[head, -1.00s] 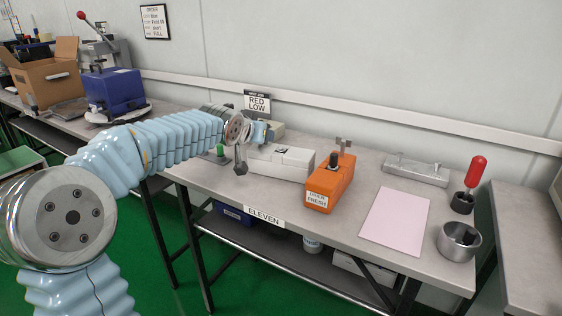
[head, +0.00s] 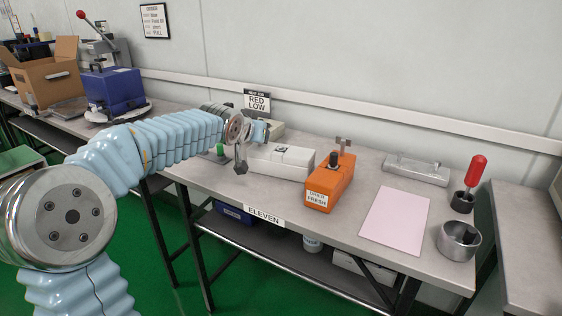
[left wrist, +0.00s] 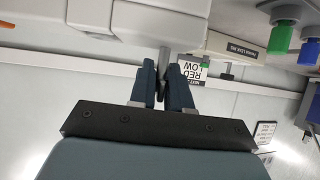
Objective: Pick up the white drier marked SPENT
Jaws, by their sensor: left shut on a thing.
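The white drier (head: 283,161) is a long white box with a dark fitting on top. It lies on the bench between my left gripper and the orange drier (head: 331,184), whose label reads FRESH. I see no SPENT label. My left gripper (head: 241,160) is at the white drier's left end. In the left wrist view my left gripper (left wrist: 163,85) is shut on a grey upright tab, beside the white body (left wrist: 150,22), which looks like the drier's. The join is hard to make out. My right gripper is not in view.
A rig with a green cap (left wrist: 281,38) stands close to my left gripper. A RED LOW sign (head: 257,101) is behind it. A pink sheet (head: 396,220), metal cup (head: 459,240), red-handled tool (head: 475,174) and metal bar (head: 416,169) are to the right.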

